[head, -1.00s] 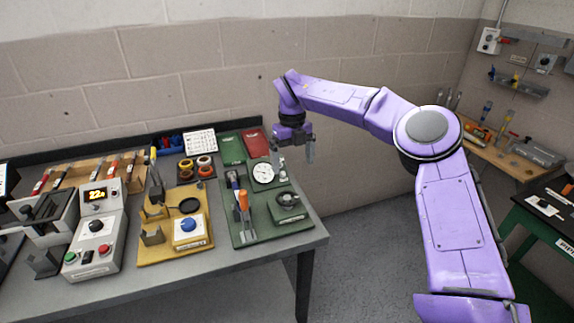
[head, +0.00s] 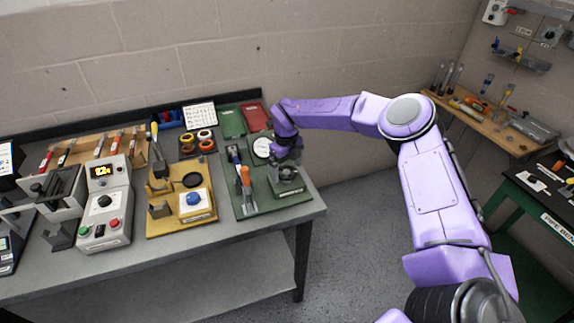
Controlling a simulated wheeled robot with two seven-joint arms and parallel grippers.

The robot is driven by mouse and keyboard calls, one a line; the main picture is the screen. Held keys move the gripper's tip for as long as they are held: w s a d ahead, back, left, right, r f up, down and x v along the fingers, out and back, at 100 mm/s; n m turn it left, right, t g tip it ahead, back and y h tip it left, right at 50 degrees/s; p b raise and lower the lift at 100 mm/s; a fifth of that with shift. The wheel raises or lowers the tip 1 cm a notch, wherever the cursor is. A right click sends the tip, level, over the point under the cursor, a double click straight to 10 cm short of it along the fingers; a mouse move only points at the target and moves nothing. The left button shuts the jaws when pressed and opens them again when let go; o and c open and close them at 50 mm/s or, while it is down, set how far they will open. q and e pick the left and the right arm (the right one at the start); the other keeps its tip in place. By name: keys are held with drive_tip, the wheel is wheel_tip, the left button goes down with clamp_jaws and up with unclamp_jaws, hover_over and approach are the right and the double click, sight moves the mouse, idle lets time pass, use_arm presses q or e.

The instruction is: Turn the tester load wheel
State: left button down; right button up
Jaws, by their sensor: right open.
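A green board (head: 242,206) lies near the right end of the workbench. It carries a round white dial (head: 263,147), an orange-handled tool (head: 245,178) and a dark grey round wheel on a block (head: 292,187) at its right. This wheel seems to be the tester load wheel. My right gripper (head: 289,164) points down at the wheel with its jaws open. It partly hides the wheel and the dial's edge. I cannot tell whether the fingers touch the wheel. My left gripper is out of view.
Red and green booklets (head: 256,117) lie behind the dial. The bench's right edge is close by.

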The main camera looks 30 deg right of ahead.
drive_tip(key=c, duration=1)
drive_tip(key=shift+d, duration=0.15)
drive_tip(key=shift+c, duration=0.2)
drive_tip(key=shift+f+m+b, duration=0.1)
drive_tip(key=shift+m+b, duration=0.4)
drive_tip(key=shift+b, duration=0.2)
drive_tip(key=m+b, duration=0.7)
drive_tip(key=b, duration=0.1)
drive_tip(key=shift+f+m+b, duration=0.15)
drive_tip(key=shift+m+b, duration=0.15)
drive_tip(key=shift+b, duration=0.05)
drive_tip(key=m+b, duration=0.9)
drive_tip(key=shift+r+m+b, duration=0.15)
drive_tip(key=shift+m+b, duration=0.9)
drive_tip(key=shift+b, duration=0.05)
drive_tip(key=shift+r+m+b, duration=0.1)
drive_tip(key=shift+m+b, duration=0.95)
